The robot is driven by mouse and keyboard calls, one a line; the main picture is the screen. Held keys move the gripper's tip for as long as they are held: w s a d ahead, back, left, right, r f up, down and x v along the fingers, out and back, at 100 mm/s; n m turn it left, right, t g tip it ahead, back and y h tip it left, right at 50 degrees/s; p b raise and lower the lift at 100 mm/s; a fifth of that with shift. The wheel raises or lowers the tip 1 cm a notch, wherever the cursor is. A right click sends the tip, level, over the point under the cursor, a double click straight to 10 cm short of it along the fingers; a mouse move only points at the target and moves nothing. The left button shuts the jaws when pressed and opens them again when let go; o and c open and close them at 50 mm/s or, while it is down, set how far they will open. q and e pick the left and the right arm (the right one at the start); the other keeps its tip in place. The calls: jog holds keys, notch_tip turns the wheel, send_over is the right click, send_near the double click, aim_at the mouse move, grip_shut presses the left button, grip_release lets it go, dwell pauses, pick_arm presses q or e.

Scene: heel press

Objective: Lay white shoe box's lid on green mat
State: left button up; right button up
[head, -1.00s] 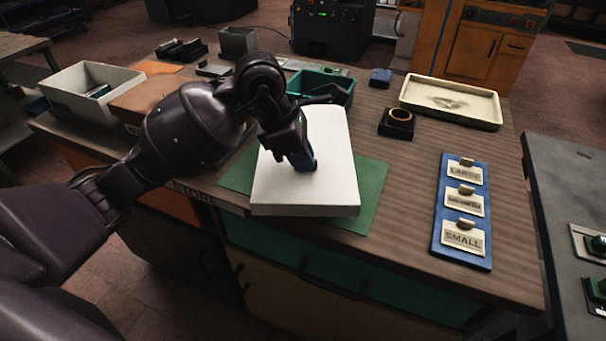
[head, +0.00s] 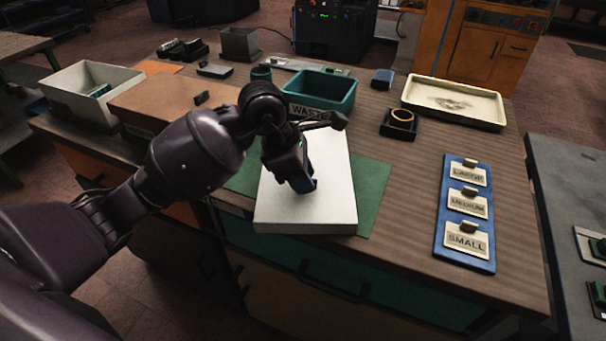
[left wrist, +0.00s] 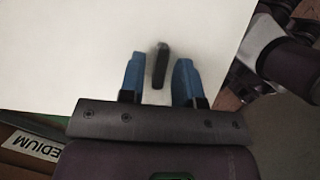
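The white lid (head: 330,205) lies flat over the green mat (head: 372,190), turned slightly against it. Its near left corner reaches past the mat's front edge. Whether its whole underside touches the mat is hidden. My left gripper (head: 303,187) is above the lid. In the left wrist view, its two blue fingertips (left wrist: 158,78) stand apart on either side of the lid's dark knob (left wrist: 160,65), with narrow gaps. A pale open box (head: 65,98) stands at the far left; I cannot tell if it is the shoe box. My right gripper is not in view.
A brown box (head: 150,98) with a dark knob is left of the mat. A green waste bin (head: 335,88) stands behind the lid. A blue label board (head: 462,240), a cream tray (head: 470,115) and a black ring holder (head: 398,128) are to the right. Bare bench lies between.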

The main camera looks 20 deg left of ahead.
pick_arm(q)
jog(key=shift+o, duration=0.4)
jog(key=shift+r, duration=0.15)
jog(key=shift+a+r, duration=0.1)
jog(key=shift+r, duration=0.1)
jog(key=p+v, duration=0.1)
jog(key=v, duration=1)
jog(key=shift+r, duration=0.25)
jog(key=shift+s, duration=0.1)
